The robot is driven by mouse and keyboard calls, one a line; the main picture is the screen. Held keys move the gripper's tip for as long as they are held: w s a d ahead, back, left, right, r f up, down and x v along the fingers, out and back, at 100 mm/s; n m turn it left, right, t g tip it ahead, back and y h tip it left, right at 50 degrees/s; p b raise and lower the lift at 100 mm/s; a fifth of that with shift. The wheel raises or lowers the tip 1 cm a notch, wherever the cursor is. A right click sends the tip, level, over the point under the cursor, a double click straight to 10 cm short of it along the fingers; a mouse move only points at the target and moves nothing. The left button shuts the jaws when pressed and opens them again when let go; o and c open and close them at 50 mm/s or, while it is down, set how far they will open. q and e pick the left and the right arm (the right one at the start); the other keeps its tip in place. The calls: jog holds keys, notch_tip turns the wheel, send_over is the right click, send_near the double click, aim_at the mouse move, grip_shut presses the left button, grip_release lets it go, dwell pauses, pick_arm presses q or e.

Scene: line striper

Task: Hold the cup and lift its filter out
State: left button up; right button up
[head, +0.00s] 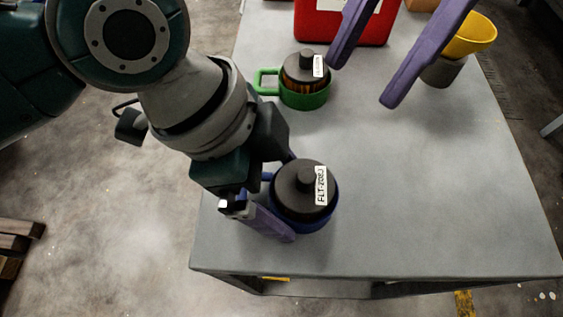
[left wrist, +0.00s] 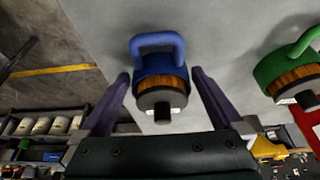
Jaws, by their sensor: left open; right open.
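A blue cup (head: 318,224) stands on the grey table near its front left. Its filter (head: 293,187) sits in it, with a dark round cap, a knob and a white label; brown pleats show in the left wrist view (left wrist: 160,83). My left gripper (head: 290,196) is open, with one purple finger on each side of the cup. In the left wrist view the cup (left wrist: 158,64) lies between the fingertips, its handle pointing away; contact cannot be told. My right gripper (head: 363,82) is open and empty above the table, farther back and right.
A green cup (head: 305,101) with a similar capped filter (head: 306,70) stands behind the blue one. A red box (head: 343,27) is at the back. A yellow funnel-like piece (head: 470,36) on a grey base stands at the back right. The table's (head: 430,200) right and front are clear.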

pick_arm(q)
jog(key=c, duration=1)
pick_arm(e)
jog(key=shift+o, duration=0.4)
jog(key=m+t, duration=0.4)
jog(key=m, duration=0.5)
send_near(310, 176)
jog(key=shift+x, duration=4.5)
